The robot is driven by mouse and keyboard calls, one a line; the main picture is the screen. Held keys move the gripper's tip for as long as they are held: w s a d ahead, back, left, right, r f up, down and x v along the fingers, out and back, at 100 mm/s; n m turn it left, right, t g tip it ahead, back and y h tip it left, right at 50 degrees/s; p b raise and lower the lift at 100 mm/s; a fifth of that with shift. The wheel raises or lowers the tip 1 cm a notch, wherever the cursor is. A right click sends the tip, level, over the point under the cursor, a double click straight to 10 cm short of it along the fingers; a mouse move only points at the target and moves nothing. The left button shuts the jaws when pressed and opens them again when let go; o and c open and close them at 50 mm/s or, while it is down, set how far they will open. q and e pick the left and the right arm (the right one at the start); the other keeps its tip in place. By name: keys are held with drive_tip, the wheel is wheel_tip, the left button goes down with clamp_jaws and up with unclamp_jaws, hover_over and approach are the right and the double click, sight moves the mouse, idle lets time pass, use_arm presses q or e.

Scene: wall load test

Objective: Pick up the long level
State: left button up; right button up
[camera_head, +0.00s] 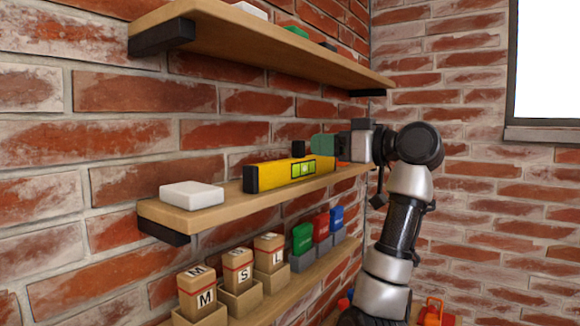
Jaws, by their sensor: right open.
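The long level (275,175) is a yellow bar with a black cap at its near left end and a green vial window. It lies lengthwise on the middle wall shelf (215,212). My right gripper (310,147) reaches in from the right at the far end of the level, just above its top edge. It is open; I cannot tell whether it touches the level. My left gripper is not in view.
A white block (192,195) sits on the shelf's near end. An upper shelf (240,40) with small items overhangs. The lower shelf (268,308) carries lettered boxes (237,268) in wooden bins and coloured boxes (321,226) in grey bins. A brick wall stands close behind.

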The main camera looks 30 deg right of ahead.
sight(304, 142)
drive_tip(key=p+x, duration=0.1)
drive_tip(key=x, duration=0.2)
drive_tip(key=shift+w, duration=0.1)
drive_tip(key=shift+w+a+r+p, duration=0.15)
drive_tip(key=shift+w+a+p, duration=0.05)
drive_tip(key=shift+w+p, duration=0.3)
drive_tip(key=p+x, duration=0.1)
drive_tip(key=x, duration=0.1)
drive_tip(key=p+x, duration=0.2)
drive_tip(key=x, duration=0.1)
drive_tip(key=shift+d+f, duration=0.1)
drive_tip(key=shift+f, duration=0.1)
drive_tip(key=shift+d, duration=0.1)
drive_tip(key=shift+c, duration=0.7)
clamp_jaws()
